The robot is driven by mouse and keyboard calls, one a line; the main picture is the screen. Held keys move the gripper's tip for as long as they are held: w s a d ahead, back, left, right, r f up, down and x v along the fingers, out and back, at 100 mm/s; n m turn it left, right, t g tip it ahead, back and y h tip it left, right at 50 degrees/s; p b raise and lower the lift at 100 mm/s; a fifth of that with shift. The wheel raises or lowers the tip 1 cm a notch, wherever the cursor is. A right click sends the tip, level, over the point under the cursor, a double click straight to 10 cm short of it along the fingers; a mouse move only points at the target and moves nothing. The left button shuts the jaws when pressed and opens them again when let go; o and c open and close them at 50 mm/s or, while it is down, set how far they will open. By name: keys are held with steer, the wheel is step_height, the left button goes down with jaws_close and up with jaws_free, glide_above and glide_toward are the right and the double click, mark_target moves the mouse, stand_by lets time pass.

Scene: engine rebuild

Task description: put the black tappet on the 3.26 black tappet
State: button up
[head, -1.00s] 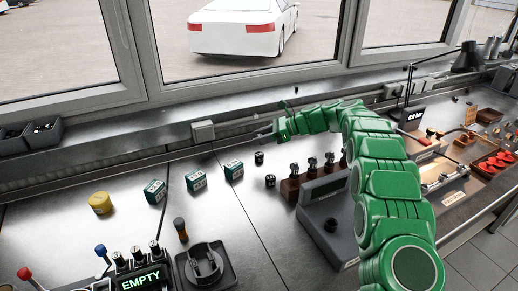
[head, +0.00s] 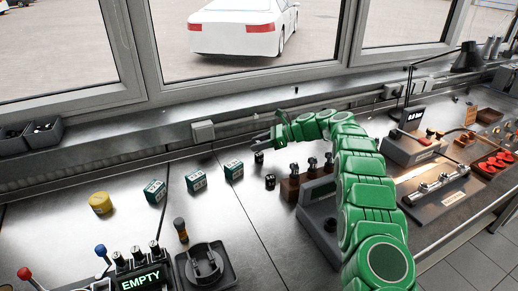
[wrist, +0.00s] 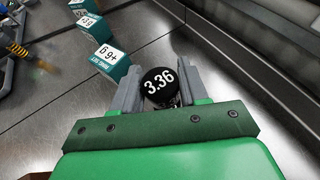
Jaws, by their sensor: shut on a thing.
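My gripper (wrist: 158,80) has its grey fingers on either side of a black tappet (wrist: 158,86) marked 3.36 and is shut on it. In the head view my gripper (head: 262,138) is low over the back of the bench, in front of the window ledge. A small black tappet (head: 258,157) shows just below the fingertips; I cannot tell whether it is the held one or one on the bench. Another black tappet (head: 270,181) stands on the bench nearer the camera. No 3.26 marking is readable in either view.
Green-and-white boxes (head: 234,170) stand left of the tappets, with a yellow cylinder (head: 100,203) farther left. A brown rack (head: 290,188) with several upright parts and a grey device (head: 330,228) stand to the right.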

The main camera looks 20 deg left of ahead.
steer(key=shift+f, duration=1.15)
steer(key=shift+f, duration=0.2)
steer(key=o, duration=1.1)
steer(key=shift+c, duration=0.2)
steer(key=shift+r, duration=0.15)
steer(key=v, duration=1.2)
steer(key=shift+r, duration=0.15)
